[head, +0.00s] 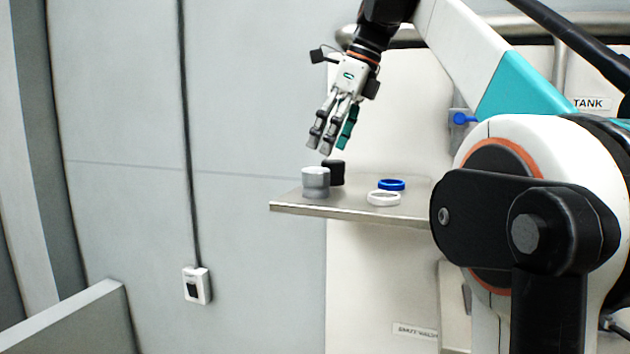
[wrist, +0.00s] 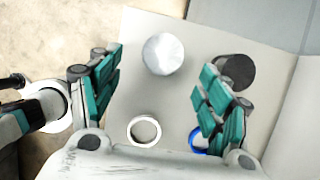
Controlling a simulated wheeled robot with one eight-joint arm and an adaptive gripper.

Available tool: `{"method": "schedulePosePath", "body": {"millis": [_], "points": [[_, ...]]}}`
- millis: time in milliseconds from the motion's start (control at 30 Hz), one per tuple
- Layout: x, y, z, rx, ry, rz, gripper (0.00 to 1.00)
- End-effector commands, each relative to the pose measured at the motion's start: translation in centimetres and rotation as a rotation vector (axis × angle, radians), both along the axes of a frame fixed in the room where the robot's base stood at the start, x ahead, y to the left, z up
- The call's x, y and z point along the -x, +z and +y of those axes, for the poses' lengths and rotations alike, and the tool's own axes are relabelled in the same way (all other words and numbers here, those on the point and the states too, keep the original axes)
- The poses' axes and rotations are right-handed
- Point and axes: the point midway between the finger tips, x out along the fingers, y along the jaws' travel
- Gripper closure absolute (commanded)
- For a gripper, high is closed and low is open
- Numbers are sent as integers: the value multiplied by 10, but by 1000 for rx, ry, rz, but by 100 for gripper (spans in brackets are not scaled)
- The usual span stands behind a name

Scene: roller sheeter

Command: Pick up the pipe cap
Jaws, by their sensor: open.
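A grey, round-topped cap-like cylinder (head: 315,182) stands upright near the left end of a metal shelf (head: 345,212). A black cylinder (head: 334,172) stands close behind it. I cannot tell from the pictures which of the two is the pipe cap. My gripper (head: 328,146) points down above them, its fingers apart and empty. In the wrist view the grey top (wrist: 163,54) shows between the spread fingers (wrist: 160,80), beyond their middle. The black cylinder (wrist: 239,70) is partly hidden behind the right fingers.
A white ring (head: 384,199) and a blue ring (head: 391,184) lie to the right on the shelf. The blue one is partly hidden by fingers in the wrist view (wrist: 198,140). A pale tank panel (head: 375,110) rises behind the shelf. Bare shelf separates cylinders and rings.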

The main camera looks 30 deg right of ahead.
Motion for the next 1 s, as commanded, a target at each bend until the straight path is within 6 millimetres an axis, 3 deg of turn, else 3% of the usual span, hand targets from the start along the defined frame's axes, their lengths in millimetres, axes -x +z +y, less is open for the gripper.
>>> {"method": "schedulePosePath", "body": {"millis": [100, 433, 700, 1000], "points": [[-6, -17, 5, 1, 3, -1, 29], [-13, -38, 9, 1, 2, 0, 29], [-25, -71, 15, 1, 3, -1, 29], [-27, -79, 16, 1, 2, 0, 29]]}}
